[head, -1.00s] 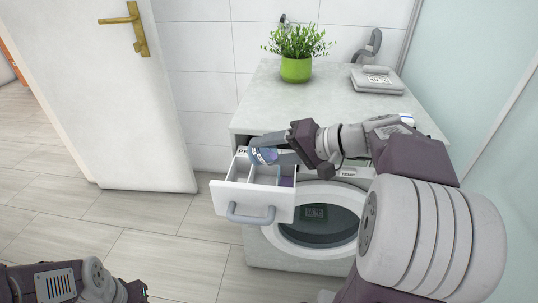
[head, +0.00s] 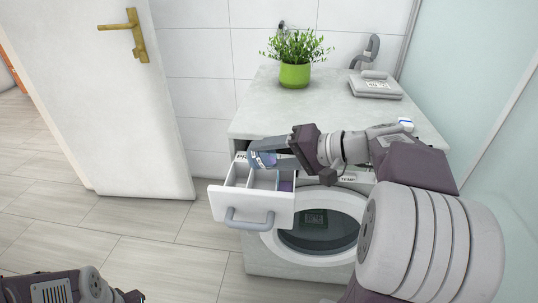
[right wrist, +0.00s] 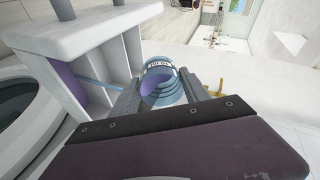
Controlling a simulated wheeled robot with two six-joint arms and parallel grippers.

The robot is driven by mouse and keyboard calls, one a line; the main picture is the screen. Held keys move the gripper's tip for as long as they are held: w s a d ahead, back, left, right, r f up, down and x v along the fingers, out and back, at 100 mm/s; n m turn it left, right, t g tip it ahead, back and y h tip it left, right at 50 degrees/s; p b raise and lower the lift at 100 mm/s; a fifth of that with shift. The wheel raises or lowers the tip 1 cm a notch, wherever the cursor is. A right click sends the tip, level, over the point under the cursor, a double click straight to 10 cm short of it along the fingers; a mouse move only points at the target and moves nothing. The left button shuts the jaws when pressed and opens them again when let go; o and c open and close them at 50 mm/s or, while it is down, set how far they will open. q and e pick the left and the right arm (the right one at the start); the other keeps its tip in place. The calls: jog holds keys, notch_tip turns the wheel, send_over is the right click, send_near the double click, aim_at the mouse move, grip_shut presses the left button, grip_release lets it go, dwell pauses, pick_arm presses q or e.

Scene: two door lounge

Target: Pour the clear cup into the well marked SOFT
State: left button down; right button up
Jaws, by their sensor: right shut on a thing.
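The clear cup (head: 262,159), with a blue tint and a printed band, is held tilted over the open drawer (head: 250,206). My right gripper (head: 268,152) is shut on it. In the right wrist view the cup (right wrist: 160,86) sits between the fingers, with purple inside its mouth. The drawer has several wells; purple shows in its right-hand well (head: 286,185). A thin pale blue streak (right wrist: 97,84) runs between cup and drawer; I cannot tell if it is a stream. No SOFT mark is readable. My left gripper (head: 133,297) is low at the left, its jaws unclear.
The drawer belongs to a washing machine with a round door (head: 318,230). A white door (head: 110,100) stands at the left. The floor between is clear.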

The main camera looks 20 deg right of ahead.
jog(key=shift+d+f+b, duration=0.1)
jog(key=shift+f+b, duration=0.05)
jog(key=shift+b, duration=0.5)
jog(key=shift+r+t+y+b, duration=0.2)
jog(key=shift+t+y+b, duration=0.3)
jog(key=shift+y+b, duration=0.1)
jog(key=shift+s+r, duration=0.1)
jog(key=shift+d+b, duration=0.2)
jog(key=shift+b, duration=0.25)
jog(key=shift+s+d+m+t+y+b, duration=0.3)
jog(key=shift+t+y+b, duration=0.1)
jog(key=shift+b, duration=0.15)
jog(key=shift+d, duration=0.15)
jog(key=shift+s, duration=0.1)
jog(key=shift+b, duration=0.3)
